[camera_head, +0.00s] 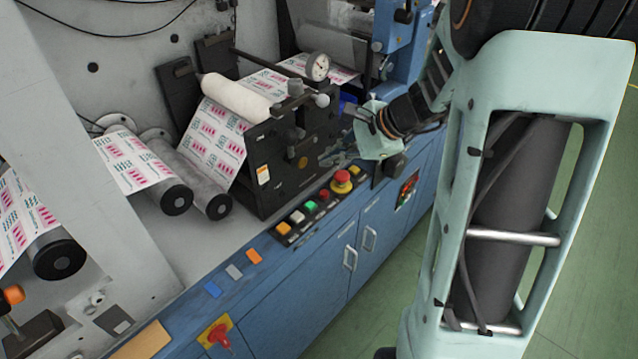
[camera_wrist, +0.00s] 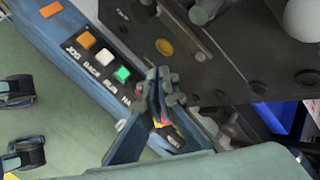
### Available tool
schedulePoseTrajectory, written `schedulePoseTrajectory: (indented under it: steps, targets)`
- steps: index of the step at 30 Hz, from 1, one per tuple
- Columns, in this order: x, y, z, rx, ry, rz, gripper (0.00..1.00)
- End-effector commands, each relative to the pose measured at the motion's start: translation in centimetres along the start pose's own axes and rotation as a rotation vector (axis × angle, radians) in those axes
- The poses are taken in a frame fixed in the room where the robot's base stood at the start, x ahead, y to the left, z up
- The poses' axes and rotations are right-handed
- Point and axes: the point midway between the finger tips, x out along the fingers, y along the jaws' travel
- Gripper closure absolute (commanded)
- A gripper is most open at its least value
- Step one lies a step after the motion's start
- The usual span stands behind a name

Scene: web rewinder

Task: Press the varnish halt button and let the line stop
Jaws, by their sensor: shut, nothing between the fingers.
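A row of buttons sits on the blue cabinet's front ledge: orange (camera_head: 283,229), white (camera_head: 297,216), green (camera_head: 311,206) and red (camera_head: 324,194). In the wrist view, labels read JOG, BACK and RUN beside the orange (camera_wrist: 86,40), white (camera_wrist: 104,56) and green (camera_wrist: 122,74) buttons. A fourth label starting with H is partly hidden by my gripper (camera_wrist: 162,108). No varnish label is readable. My gripper (camera_head: 334,160) is shut and empty, above the ledge near a red mushroom button (camera_head: 342,177) on a yellow base. Contact with any button cannot be told.
The black roller stand (camera_head: 290,155) with a dial gauge (camera_head: 317,66) rises close behind the ledge. Printed web (camera_head: 214,135) runs over the rollers. A red rotary switch (camera_head: 215,334) is on the cabinet's near end. Green floor (camera_head: 385,270) lies open in front.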

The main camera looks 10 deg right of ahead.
Motion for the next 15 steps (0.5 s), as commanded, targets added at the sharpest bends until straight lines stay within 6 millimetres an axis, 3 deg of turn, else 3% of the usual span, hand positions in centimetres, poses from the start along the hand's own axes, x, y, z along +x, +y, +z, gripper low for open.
schedulePoseTrajectory:
  steps: [6,15]
  targets:
    - [0.47,-0.84,-0.29,0.105,-0.023,-0.060,1.00]
    - [0.50,-0.98,-0.30,0.113,-0.025,-0.066,1.00]
